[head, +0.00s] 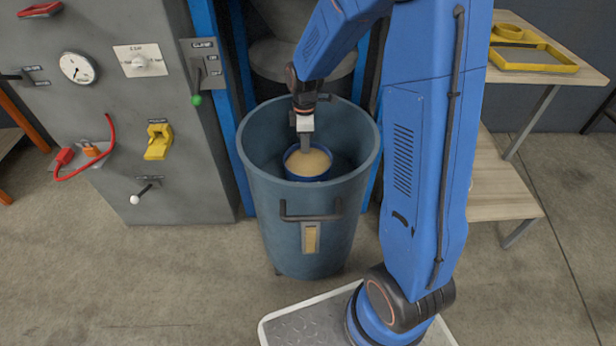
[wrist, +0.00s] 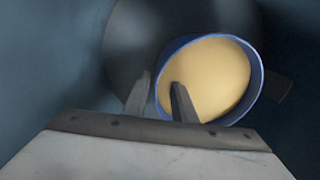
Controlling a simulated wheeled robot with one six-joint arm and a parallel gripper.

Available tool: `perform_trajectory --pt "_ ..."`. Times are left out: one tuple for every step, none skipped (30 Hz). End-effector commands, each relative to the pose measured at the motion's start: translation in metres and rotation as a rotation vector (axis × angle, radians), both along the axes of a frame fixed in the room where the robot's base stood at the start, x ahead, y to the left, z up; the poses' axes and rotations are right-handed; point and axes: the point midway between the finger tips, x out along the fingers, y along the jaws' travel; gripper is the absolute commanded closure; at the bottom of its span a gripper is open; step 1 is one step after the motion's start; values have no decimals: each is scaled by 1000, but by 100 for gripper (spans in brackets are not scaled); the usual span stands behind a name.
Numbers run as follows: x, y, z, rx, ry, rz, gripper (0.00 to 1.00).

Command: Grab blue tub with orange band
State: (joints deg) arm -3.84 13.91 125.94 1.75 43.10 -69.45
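A small round blue tub (head: 308,177) filled with tan, powder-like material sits inside the large blue-grey bin. No orange band shows on the part of the tub in view; most of its side is hidden. In the wrist view the tub (wrist: 258,84) is right of centre, its blue rim tilted in the picture. My gripper (head: 305,148) reaches down into the bin at the tub. In the wrist view its fingers (wrist: 160,98) are apart, one outside the tub's left rim and one over the fill, with the rim between them. I see gaps beside the rim.
The bin's walls (head: 262,200) surround my gripper closely. A grey machine panel (head: 110,190) with gauge, levers and a yellow handle stands at left. A hopper-like spout hangs behind the bin. A wooden table (head: 545,25) at right bears yellow parts.

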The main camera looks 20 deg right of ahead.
Motion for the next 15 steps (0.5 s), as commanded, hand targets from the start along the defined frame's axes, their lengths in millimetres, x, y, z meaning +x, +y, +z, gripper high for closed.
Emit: perform_trajectory --pt "-1 -3 -8 0 3 -2 76" --pt "-1 -4 -12 -1 4 -2 76" --pt "-1 -6 -18 0 3 -2 76" --pt "-1 -8 -22 0 3 -2 76" --pt "-1 -8 -26 -1 4 -1 76" --pt "-1 -7 -31 -1 4 0 76" --pt "-1 -7 -34 0 3 0 76" --pt "-1 -7 -36 0 3 0 76" --pt "-1 -7 -39 0 3 0 76" --pt "-1 -7 -40 0 2 0 76" --pt "-1 -7 -41 0 1 0 76" --pt "-1 -7 -42 0 1 0 76" --pt "-1 -7 -42 0 1 0 76" --pt "-1 -7 -42 0 0 0 76" --pt "-1 -7 -42 0 0 0 76"
